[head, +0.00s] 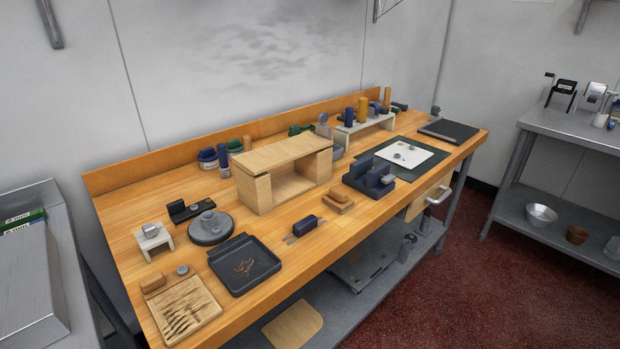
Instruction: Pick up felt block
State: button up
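A small dark navy block (307,225) lies near the front edge of the wooden workbench, beside thin grey strips. It may be the felt block, but its material is too small to tell. A small tan block (340,195) sits on a wooden base to its right, and another brown block (152,283) lies at the bench's left end. My gripper is not in view.
The wooden workbench (262,265) carries an open wooden box (262,192) behind the navy block, a black tray (243,263) to its left and a dark blue stepped holder (368,180) to its right. Bare wood surrounds the navy block. A grey side table (570,125) stands far right.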

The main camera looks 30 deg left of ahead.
aim_at(337, 199)
jog(key=i+l+u, duration=0.15)
jog(key=i+u, duration=0.25)
jog(key=i+l+u, duration=0.25)
jog(key=u, duration=0.15)
jog(key=i+l+u, duration=0.25)
jog(key=u, duration=0.15)
jog(key=i+l+u, duration=0.2)
jog(key=l+u, duration=0.2)
jog(key=i+l+u, duration=0.1)
jog(key=l+u, duration=0.3)
jog(key=l, duration=0.15)
